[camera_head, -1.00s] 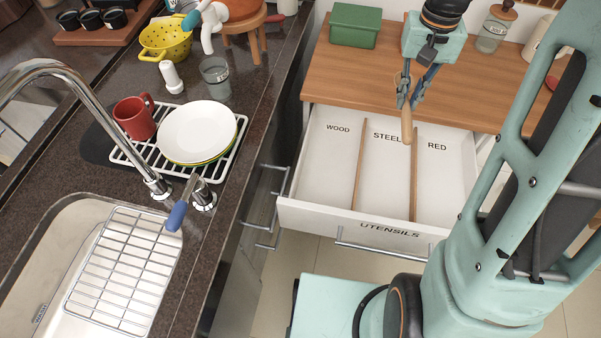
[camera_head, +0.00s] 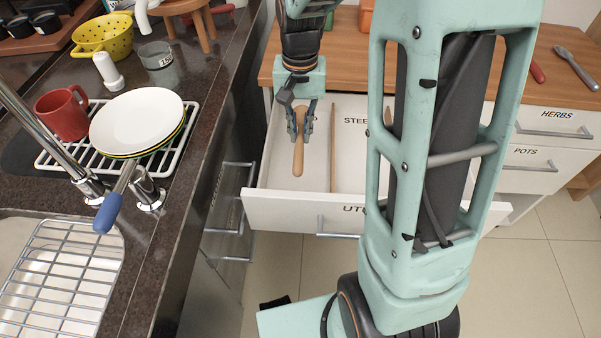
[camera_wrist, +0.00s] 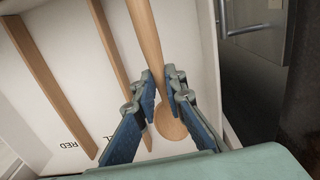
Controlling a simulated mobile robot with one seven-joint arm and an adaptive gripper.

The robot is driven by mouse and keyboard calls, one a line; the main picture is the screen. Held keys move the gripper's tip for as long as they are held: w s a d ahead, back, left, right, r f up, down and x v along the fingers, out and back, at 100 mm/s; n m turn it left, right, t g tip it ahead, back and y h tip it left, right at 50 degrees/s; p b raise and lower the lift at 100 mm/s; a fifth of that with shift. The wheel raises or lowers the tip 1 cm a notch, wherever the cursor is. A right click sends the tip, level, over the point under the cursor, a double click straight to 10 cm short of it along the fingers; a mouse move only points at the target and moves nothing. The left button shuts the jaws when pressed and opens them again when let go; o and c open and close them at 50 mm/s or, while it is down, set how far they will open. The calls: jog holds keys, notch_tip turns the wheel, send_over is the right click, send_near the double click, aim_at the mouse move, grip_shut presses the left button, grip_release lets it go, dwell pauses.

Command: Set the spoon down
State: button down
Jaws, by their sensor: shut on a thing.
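The wooden spoon (camera_head: 298,158) is in my gripper (camera_head: 305,108), over the left compartment of the open utensils drawer (camera_head: 265,209). In the wrist view, my gripper (camera_wrist: 162,80) is shut on the spoon (camera_wrist: 146,30) near its round bowl, and the handle reaches away along the drawer. One divider (camera_head: 333,150) is to the right of the spoon. I cannot tell whether the spoon touches the drawer floor.
The dark counter (camera_head: 190,150) on the left holds a rack with a white plate (camera_head: 137,120), a red mug (camera_head: 62,115) and a yellow colander (camera_head: 102,34). A wooden worktop (camera_head: 490,88) is behind the drawer. My arm covers the drawer's right part.

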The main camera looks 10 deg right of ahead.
notch_tip(320, 180, down, 11)
jog(key=b, duration=0.2)
jog(key=shift+f+b, duration=0.1)
jog(key=shift+b, duration=0.3)
jog(key=shift+f, duration=0.1)
jog(key=c, duration=2.4)
grip_release()
jog(key=shift+f, duration=0.1)
jog(key=o, duration=0.4)
notch_tip(320, 180, up, 12)
jog(key=p, duration=0.3)
jog(key=shift+r, duration=0.25)
